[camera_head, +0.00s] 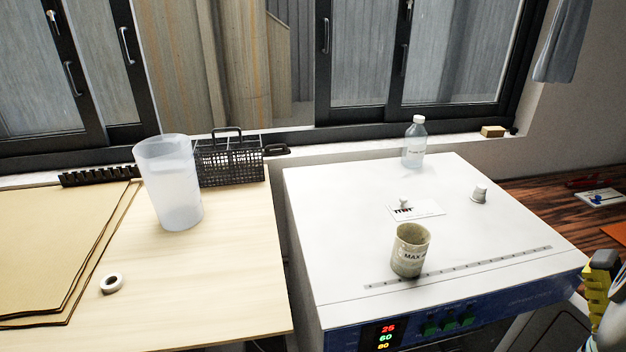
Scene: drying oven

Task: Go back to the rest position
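The drying oven (345,220) has a white top and a blue front panel with a lit display (386,337) reading 25, 60 and 80. Its front below the panel is mostly cut off; a pale-framed dark window (556,332) shows at the bottom right, and I cannot tell how far the door is open. At the right edge, a yellow notched part with a black top and a grey-white piece show, cut off by the frame. They may belong to my gripper, but no pair of fingertips is clear, so its opening cannot be told.
The wooden table (220,270) holds a plastic beaker (171,185), a black basket (228,163), a tape roll (112,284) and brown sheets (45,240).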

